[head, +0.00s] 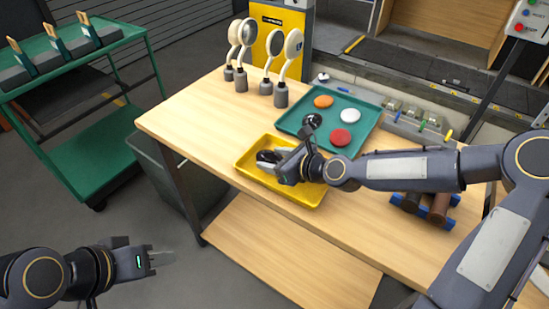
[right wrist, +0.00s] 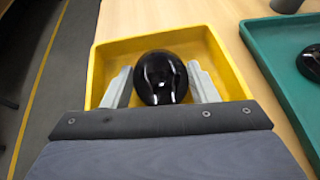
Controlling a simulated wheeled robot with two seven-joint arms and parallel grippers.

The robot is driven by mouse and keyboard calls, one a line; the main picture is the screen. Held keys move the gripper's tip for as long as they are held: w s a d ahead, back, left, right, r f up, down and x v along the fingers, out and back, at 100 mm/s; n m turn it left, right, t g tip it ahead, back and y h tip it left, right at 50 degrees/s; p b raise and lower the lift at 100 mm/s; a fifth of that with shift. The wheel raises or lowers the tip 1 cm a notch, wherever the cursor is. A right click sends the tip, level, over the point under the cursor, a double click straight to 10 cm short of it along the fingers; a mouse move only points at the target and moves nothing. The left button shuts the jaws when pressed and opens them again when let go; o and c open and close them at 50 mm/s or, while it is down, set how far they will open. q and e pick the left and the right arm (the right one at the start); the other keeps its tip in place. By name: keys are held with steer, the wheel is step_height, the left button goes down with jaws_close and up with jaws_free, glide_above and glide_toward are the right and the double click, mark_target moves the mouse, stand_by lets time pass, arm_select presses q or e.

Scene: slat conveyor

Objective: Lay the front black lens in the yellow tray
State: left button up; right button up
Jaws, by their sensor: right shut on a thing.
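A glossy black lens (right wrist: 160,78) sits between the two fingers of my right gripper (right wrist: 162,88), which is shut on it. In the head view this black lens (head: 268,157) shows at the left end of the yellow tray (head: 318,196), partly hidden by my right gripper (head: 280,162). In the right wrist view the lens is over the inside of the yellow tray (right wrist: 228,65); whether it touches the floor I cannot tell. A second black lens (head: 312,120) lies in the teal tray (head: 367,121). My left gripper (head: 160,258) is low at the left, away from the table.
The teal tray also holds an orange disc (head: 323,101), a white disc (head: 350,115) and a red disc (head: 340,137). Several round-headed stands (head: 282,88) are at the back of the table (head: 190,116). Dark and brown rollers (head: 438,208) lie under my right arm. A green cart (head: 90,150) stands left.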

steer(key=shift+f+b, duration=0.35)
steer(key=shift+f, duration=0.2)
steer(key=o, duration=0.9)
steer(key=shift+s+f, duration=0.1)
steer(key=shift+f, duration=0.05)
steer(key=shift+r+p, duration=0.4)
steer(key=shift+r, duration=0.05)
steer(key=p+v, duration=0.1)
steer(key=v, duration=0.9)
steer(key=shift+d+r, duration=0.25)
steer(key=shift+r, duration=0.1)
steer(key=shift+v, duration=0.8)
